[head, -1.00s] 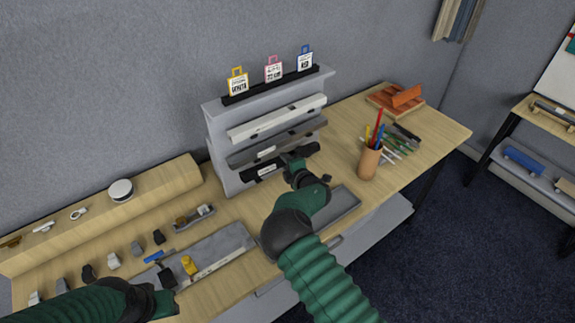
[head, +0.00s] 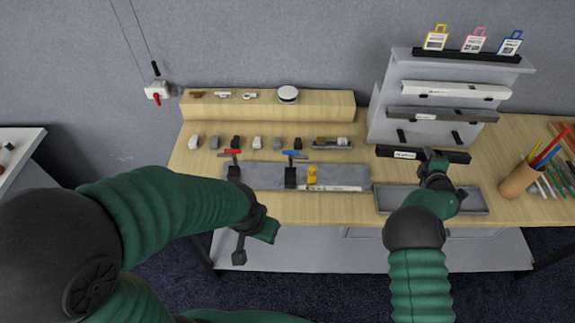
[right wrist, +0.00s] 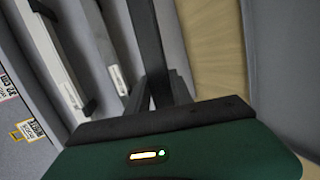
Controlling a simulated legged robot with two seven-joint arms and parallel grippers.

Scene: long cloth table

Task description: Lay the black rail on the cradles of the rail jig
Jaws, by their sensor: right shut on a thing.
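The black rail (head: 400,153), with a white label, is held level just in front of the rack, off its bare lowest pegs. My right gripper (head: 432,162) is shut on it right of its middle; the dark rail also shows in the right wrist view (right wrist: 147,40). The rail jig (head: 345,176) is a grey plate left of the rail, with black clamps with red and blue handles (head: 292,155) and a yellow piece (head: 312,175). Its cradles are not clear at this size. My left gripper (head: 240,252) hangs before the table's front edge, its jaws unclear.
The grey rack (head: 385,88) carries a white rail (head: 455,91) and a grey rail (head: 440,114). A grey tray (head: 400,200) lies below the held rail. A pencil cup (head: 517,180) stands at right. Several small blocks line the table behind the jig.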

